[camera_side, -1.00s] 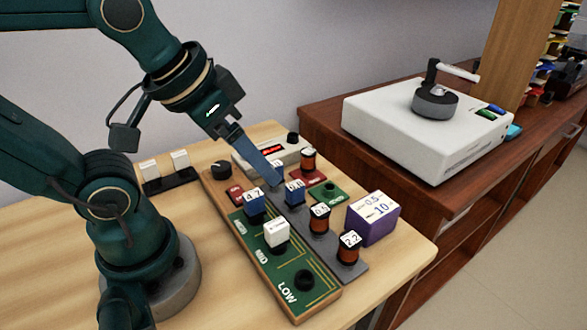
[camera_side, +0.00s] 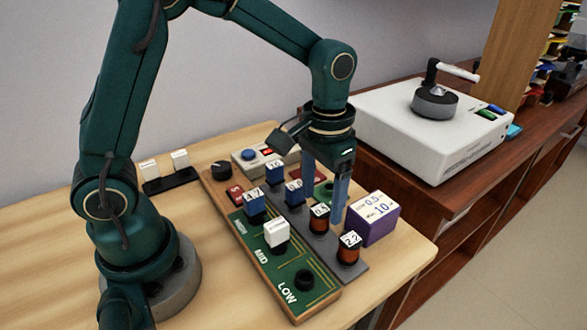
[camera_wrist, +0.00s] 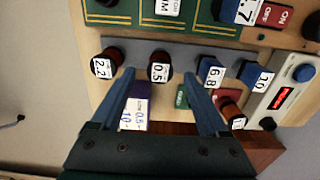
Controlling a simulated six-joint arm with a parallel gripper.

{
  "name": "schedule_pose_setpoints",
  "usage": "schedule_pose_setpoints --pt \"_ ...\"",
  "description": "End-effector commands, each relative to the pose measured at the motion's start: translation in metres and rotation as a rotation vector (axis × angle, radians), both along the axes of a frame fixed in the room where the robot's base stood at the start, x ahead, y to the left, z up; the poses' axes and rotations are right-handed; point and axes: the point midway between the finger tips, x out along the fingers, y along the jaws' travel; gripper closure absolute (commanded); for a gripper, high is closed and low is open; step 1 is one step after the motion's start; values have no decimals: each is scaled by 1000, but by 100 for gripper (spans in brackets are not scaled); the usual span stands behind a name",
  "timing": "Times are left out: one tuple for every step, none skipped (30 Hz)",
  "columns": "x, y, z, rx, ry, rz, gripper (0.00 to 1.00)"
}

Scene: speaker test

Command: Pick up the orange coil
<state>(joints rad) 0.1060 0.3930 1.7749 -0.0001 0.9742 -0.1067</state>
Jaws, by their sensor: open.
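Several orange coils with black ends and white number labels stand near the board. The 0.5 coil (camera_side: 319,223) and the 2.2 coil (camera_side: 348,255) stand on the grey strip (camera_side: 353,272). In the wrist view, the 0.5 coil (camera_wrist: 160,68) appears between my fingertips and the 2.2 coil (camera_wrist: 102,66) is left of them. Another coil (camera_wrist: 230,106) shows right of my right finger; my gripper hides it in the side view. My gripper (camera_side: 325,205) is open, empty and points down above the strip's right edge. Whether its fingertips touch anything is unclear.
A purple box (camera_side: 375,228) stands close right of my fingers. Blue blocks (camera_side: 294,192) share the strip. The green board (camera_side: 275,270) carries a white block (camera_side: 276,234). A white device (camera_side: 430,130) sits on the brown cabinet. The table's front left is clear.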

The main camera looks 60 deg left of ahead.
Motion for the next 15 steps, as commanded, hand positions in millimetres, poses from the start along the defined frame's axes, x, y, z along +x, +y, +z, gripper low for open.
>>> schedule_pose_setpoints --pt "-1 0 -6 0 6 -2 22" --pt "-1 0 -10 0 6 -2 22" --pt "-1 0 -15 0 6 -1 22" --pt "-2 0 -19 0 5 -1 22" --pt "-2 0 -23 0 6 -1 22" --pt "-1 0 -28 0 5 -1 22" --pt "-1 0 -32 0 4 -1 22" --pt "-1 0 -35 0 5 -1 22" --pt "-1 0 -39 -1 3 -1 22" --pt "-1 0 -41 -1 2 -1 22" --pt "-1 0 -42 -1 2 -1 22" --pt "-1 0 -44 -1 0 -1 22" --pt "-1 0 -45 -1 0 -1 22" --pt "-1 0 -46 -1 0 -1 22" --pt "-1 0 -46 -1 0 -1 22"
